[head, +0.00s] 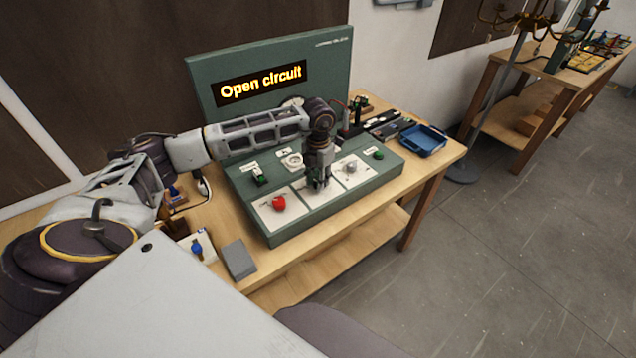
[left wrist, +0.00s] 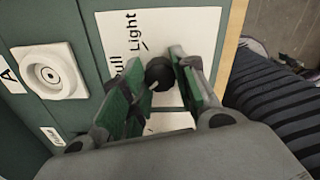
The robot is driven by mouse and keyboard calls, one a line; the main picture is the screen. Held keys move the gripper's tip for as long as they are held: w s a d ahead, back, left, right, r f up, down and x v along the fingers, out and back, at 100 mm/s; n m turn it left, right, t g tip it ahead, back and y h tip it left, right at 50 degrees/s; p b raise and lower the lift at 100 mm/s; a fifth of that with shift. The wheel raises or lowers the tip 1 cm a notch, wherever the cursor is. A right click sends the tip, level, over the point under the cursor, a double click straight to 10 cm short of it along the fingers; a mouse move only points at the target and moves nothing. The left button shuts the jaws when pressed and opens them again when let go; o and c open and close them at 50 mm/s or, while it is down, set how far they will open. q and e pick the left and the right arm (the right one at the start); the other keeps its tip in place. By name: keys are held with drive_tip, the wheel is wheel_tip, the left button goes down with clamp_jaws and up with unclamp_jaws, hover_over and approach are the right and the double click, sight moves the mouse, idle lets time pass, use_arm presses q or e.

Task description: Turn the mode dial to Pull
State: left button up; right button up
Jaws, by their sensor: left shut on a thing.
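The mode dial is a small black knob (left wrist: 158,73) on a white plate (left wrist: 195,25) in the left wrist view. Printed words there read "Light" and, partly covered, "ull". My left gripper (left wrist: 154,80) has its green-padded fingers on both sides of the knob, shut on it. Where the dial points I cannot tell. In the head view the left gripper (head: 318,184) points down at the middle plate of the green tester (head: 315,226) and hides the dial. The tester's display (head: 262,83) reads "Open circuit". My right gripper is not in view.
A red knob (head: 279,203) is left of the gripper and a grey knob (head: 351,168) right of it. A round white socket (head: 292,162) sits behind.

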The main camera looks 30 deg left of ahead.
use_arm(q)
drive_tip(key=m+b, duration=0.4)
drive_tip(key=m, duration=0.2)
drive_tip(key=shift+m+b, duration=0.4)
drive_tip(key=shift+m, duration=0.6)
drive_tip(key=shift+r, duration=0.1)
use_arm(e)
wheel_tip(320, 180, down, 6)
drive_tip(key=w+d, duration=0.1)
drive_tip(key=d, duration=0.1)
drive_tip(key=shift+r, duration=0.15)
use_arm(q)
drive_tip(key=o, duration=1)
drive_tip(key=shift+r, duration=5.95)
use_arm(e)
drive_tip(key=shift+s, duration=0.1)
